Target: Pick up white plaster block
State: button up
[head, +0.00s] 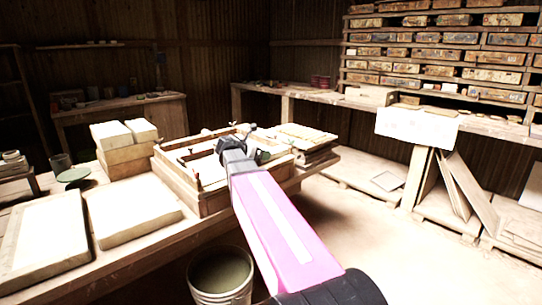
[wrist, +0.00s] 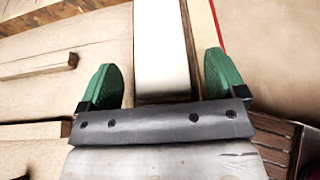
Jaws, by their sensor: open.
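A white plaster block (wrist: 162,45) shows in the wrist view as a long pale bar between the two green fingertips of my gripper (wrist: 163,80). The gripper is open. There is a gap on the left side of the block, and the right fingertip is nearer to it. I cannot tell how far the fingers reach down beside it. In the head view my gripper (head: 250,146) is over the back right part of a wooden frame box (head: 212,203) on the bench. The arm and gripper hide what lies under them there.
Two pale slabs (head: 130,208) lie on the bench's left part. White blocks (head: 111,134) sit on a wooden box behind them. A bucket (head: 220,275) stands in front of the bench. Shelves of tiles (head: 440,54) fill the back right. Boards (head: 470,195) lean at right.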

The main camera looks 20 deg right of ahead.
aim_at(279, 151)
jog(key=x, duration=0.3)
jog(key=shift+w+d+r, duration=0.1)
jog(key=c, duration=1.3)
